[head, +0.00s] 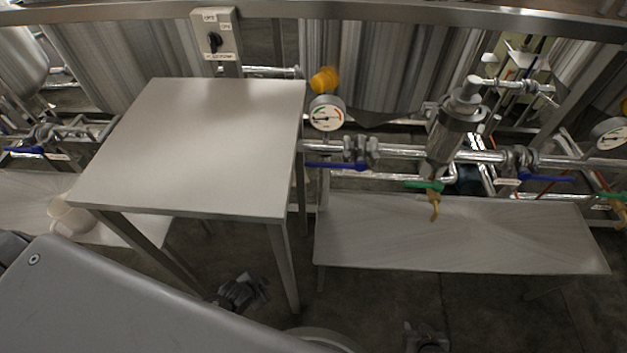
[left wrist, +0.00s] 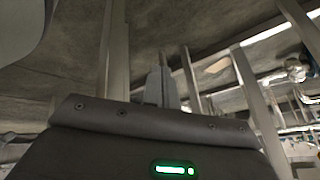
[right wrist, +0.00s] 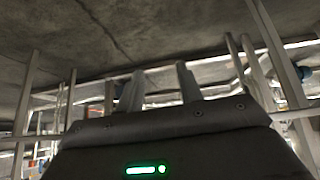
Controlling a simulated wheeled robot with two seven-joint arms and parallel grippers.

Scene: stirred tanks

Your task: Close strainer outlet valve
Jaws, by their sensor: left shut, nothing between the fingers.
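A slanted metal strainer (head: 455,122) sits on the pipe run at the right in the head view. A valve with a level blue handle (head: 335,165) is left of it, and another with a blue handle (head: 545,178) is right of it. Their tags are too small to read, so I cannot tell which is the outlet valve. A green-handled drain valve (head: 425,185) hangs below the strainer. My left gripper (left wrist: 163,72) is shut and empty. My right gripper (right wrist: 158,76) is open and empty. Both are low and away from the valves.
A white-topped table (head: 195,145) stands left of the valves. A low bench (head: 460,240) lies below the pipe run. A gauge (head: 326,113) stands above the left valve. A switch box (head: 215,35) is behind the table.

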